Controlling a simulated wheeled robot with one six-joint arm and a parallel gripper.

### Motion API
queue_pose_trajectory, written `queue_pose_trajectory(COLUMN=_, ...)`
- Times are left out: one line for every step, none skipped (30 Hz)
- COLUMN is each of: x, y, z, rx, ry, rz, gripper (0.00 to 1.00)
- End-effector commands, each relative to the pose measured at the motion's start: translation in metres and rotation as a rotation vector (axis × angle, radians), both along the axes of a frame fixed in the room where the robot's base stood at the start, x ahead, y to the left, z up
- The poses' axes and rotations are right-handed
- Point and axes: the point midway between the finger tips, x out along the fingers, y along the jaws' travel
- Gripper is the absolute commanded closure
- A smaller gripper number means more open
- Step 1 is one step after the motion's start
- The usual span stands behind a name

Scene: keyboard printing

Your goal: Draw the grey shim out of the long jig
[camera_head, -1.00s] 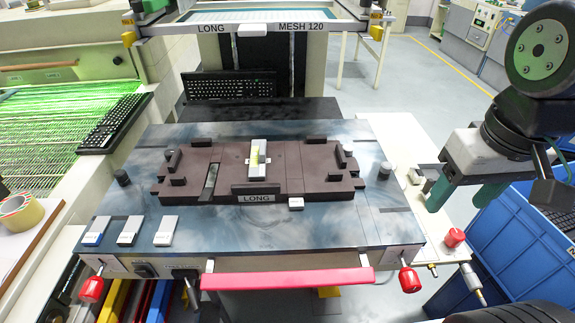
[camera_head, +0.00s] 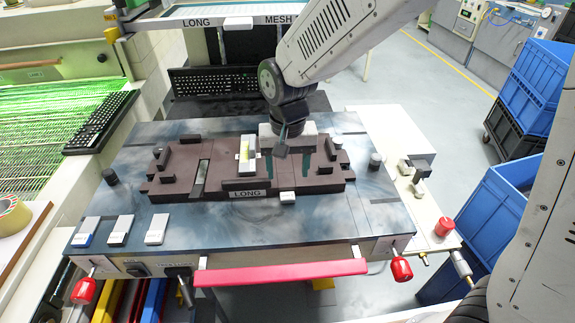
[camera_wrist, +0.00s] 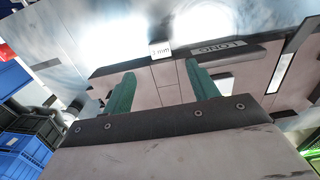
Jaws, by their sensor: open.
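The long jig (camera_head: 225,185) is a dark brown plate on the blue-grey table, with a LONG label on its front edge. A small pale tab (camera_head: 288,197) sticks out at its front edge; in the wrist view the tab (camera_wrist: 160,49) reads 2 mm. I take it as the end of the grey shim; the rest of the shim is hidden. My gripper (camera_head: 288,164) is over the jig's right half, behind the tab, pointing down. In the wrist view its green fingers (camera_wrist: 160,82) are wide apart and empty, with the tab beyond them, lined up between.
Several dark raised blocks rim the jig. Three labelled pieces (camera_head: 120,231) lie at the table's front left. Two dark knobs (camera_head: 375,160) stand on the table. The front right is clear.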

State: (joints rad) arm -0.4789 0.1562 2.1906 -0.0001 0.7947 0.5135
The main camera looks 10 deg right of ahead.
Motion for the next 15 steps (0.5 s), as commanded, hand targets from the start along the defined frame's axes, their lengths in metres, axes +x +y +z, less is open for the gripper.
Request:
queue_pose_trajectory(x=0.000, y=0.001, z=-0.005, rx=-0.001, ry=0.002, rz=0.001, gripper=0.41)
queue_pose_trajectory(x=0.000, y=0.002, z=-0.008, rx=-0.001, ry=0.002, rz=0.001, gripper=0.41)
queue_pose_trajectory(x=0.000, y=0.002, z=-0.012, rx=-0.001, ry=0.002, rz=0.000, gripper=0.41)
queue_pose_trajectory(x=0.000, y=0.001, z=-0.016, rx=-0.002, ry=0.003, rz=0.000, gripper=0.41)
queue_pose_trajectory(x=0.000, y=0.001, z=-0.021, rx=-0.002, ry=0.003, rz=0.000, gripper=0.41)
queue_pose_trajectory(x=0.000, y=0.001, z=-0.027, rx=-0.002, ry=0.003, rz=0.000, gripper=0.41)
queue_pose_trajectory(x=0.000, y=0.001, z=-0.032, rx=-0.002, ry=0.004, rz=0.001, gripper=0.41)
queue_pose_trajectory(x=0.000, y=0.001, z=-0.037, rx=-0.002, ry=0.003, rz=0.001, gripper=0.41)
queue_pose_trajectory(x=0.000, y=0.001, z=-0.043, rx=-0.002, ry=0.004, rz=0.001, gripper=0.41)
queue_pose_trajectory(x=0.000, y=0.001, z=-0.048, rx=-0.002, ry=0.003, rz=0.001, gripper=0.41)
queue_pose_trajectory(x=0.000, y=0.001, z=-0.052, rx=-0.002, ry=0.004, rz=0.001, gripper=0.41)
queue_pose_trajectory(x=0.000, y=0.001, z=-0.058, rx=-0.002, ry=0.004, rz=0.001, gripper=0.41)
queue_pose_trajectory(x=0.000, y=0.001, z=-0.061, rx=-0.001, ry=0.002, rz=0.000, gripper=0.41)
queue_pose_trajectory(x=0.000, y=0.001, z=-0.064, rx=-0.001, ry=0.002, rz=0.000, gripper=0.41)
queue_pose_trajectory(x=0.000, y=0.001, z=-0.068, rx=-0.001, ry=0.002, rz=0.000, gripper=0.41)
